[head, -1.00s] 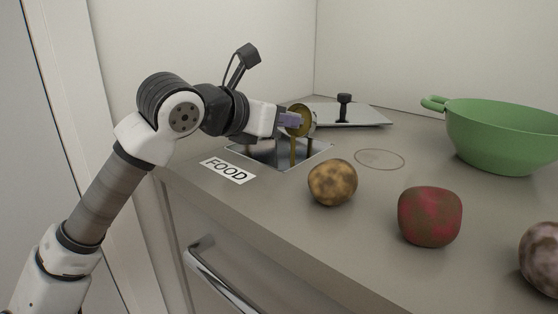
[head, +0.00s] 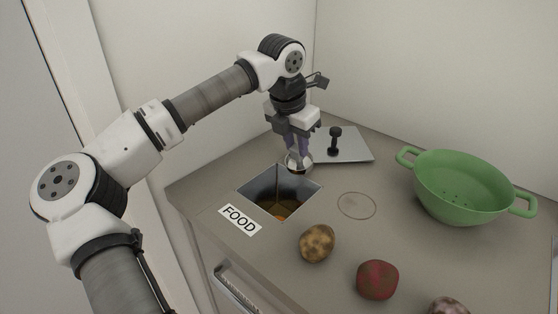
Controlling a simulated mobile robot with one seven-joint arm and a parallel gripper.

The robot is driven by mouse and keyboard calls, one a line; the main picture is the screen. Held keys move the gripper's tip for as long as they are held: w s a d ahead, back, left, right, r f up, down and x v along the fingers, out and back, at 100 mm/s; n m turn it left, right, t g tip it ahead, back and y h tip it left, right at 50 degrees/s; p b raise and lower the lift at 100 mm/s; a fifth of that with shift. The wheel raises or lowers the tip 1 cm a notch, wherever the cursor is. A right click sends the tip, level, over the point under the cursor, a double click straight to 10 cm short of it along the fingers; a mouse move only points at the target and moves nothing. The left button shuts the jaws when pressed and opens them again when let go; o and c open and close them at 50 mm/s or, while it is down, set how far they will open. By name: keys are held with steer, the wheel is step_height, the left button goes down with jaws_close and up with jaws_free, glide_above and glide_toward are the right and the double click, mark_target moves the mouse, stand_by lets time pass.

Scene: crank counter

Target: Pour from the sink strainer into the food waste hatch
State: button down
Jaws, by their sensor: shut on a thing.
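My gripper (head: 297,144) points down at the back of the counter and is shut on the sink strainer (head: 299,163). The strainer is a small shiny metal cup. It looks roughly upright, just behind the right back edge of the food waste hatch (head: 257,183). I cannot tell whether it touches the counter, and its inside is largely hidden. The hatch is an open square metal-walled hole, with brownish matter and an orange bit low inside. A "FOOD" label (head: 240,219) lies in front of it.
A flat metal lid (head: 355,150) with a black knob lies behind right of the strainer. A green colander (head: 462,187) stands at right. A brown potato-like item (head: 317,243), a red one (head: 377,280) and a mottled one (head: 449,306) lie in front. A thin ring (head: 356,205) marks the counter.

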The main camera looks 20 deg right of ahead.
steer(key=shift+d+f+y+b, duration=0.3)
steer(key=shift+f+b, duration=0.1)
steer(key=shift+b, duration=0.35)
steer(key=shift+w+a+r, duration=0.1)
steer(key=shift+a+r, duration=0.05)
steer(key=shift+r, duration=0.1)
steer(key=shift+p+v, duration=1)
steer(key=shift+v, duration=0.25)
steer(key=shift+w+d+r, duration=0.1)
steer(key=shift+d, duration=0.15)
